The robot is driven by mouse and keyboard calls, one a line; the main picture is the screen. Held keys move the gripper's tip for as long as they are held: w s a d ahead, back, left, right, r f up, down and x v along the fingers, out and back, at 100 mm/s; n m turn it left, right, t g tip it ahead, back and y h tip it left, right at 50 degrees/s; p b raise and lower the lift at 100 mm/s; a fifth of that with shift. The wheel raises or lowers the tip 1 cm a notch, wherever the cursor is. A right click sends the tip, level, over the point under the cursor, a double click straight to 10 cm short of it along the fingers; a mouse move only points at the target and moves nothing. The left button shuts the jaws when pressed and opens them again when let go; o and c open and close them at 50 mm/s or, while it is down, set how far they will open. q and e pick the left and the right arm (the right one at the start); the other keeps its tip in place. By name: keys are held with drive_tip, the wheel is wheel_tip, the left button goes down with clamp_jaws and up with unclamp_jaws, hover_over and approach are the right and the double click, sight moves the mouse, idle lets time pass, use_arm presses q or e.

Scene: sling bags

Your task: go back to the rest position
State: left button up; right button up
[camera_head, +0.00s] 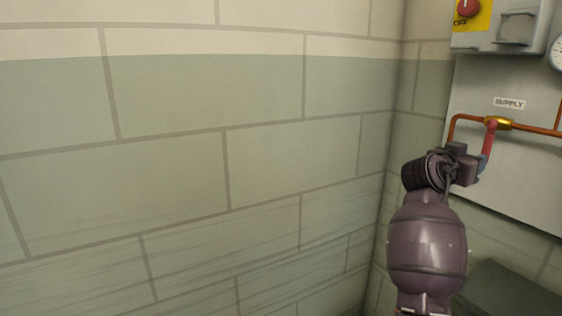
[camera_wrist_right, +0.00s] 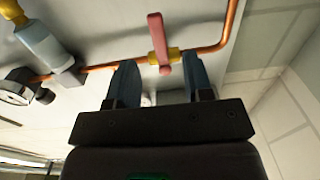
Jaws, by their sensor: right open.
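My right gripper (camera_head: 484,163) is at the right of the head view, just below the red valve lever (camera_head: 489,137) on the copper pipe. In the right wrist view the gripper (camera_wrist_right: 160,66) is open, with its two blue-grey fingers apart. The lever (camera_wrist_right: 157,38) shows in the gap between the fingertips and beyond them; neither finger visibly touches it. My left gripper is not in view.
A grey panel (camera_head: 480,185) carries the copper pipe (camera_head: 535,129), a brass fitting, a SUPPLY label (camera_head: 509,103) and a box with a red knob (camera_head: 468,8). A gauge (camera_wrist_right: 14,92) is nearby. A pale green block wall (camera_head: 200,130) fills the left.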

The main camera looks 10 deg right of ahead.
drive_tip(key=s+a+f+n+t+y+p, duration=0.3)
drive_tip(key=s+a+f+n+y, duration=0.25)
drive_tip(key=f, duration=0.65)
drive_tip(key=s+a+f+n+t+y+p, duration=0.2)
drive_tip(key=s+f+n+t+y+p, duration=0.15)
drive_tip(key=s+f+n, duration=0.65)
use_arm(q)
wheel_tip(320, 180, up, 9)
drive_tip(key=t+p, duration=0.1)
drive_tip(key=p, duration=0.3)
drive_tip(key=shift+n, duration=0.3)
use_arm(e)
drive_tip(key=s+a+f+g+y, duration=0.1)
drive_tip(key=s+a+f, duration=0.3)
drive_tip(key=s, duration=0.5)
drive_tip(key=s+a+f+m+g+y, duration=0.1)
drive_tip(key=s+a+f+y, duration=0.3)
drive_tip(key=s, duration=0.6)
drive_tip(key=s+a+f+g+y, duration=0.1)
drive_tip(key=s+a+f, duration=0.3)
drive_tip(key=s, duration=0.6)
drive_tip(key=shift+f+y, duration=0.7)
drive_tip(key=shift+f, duration=0.25)
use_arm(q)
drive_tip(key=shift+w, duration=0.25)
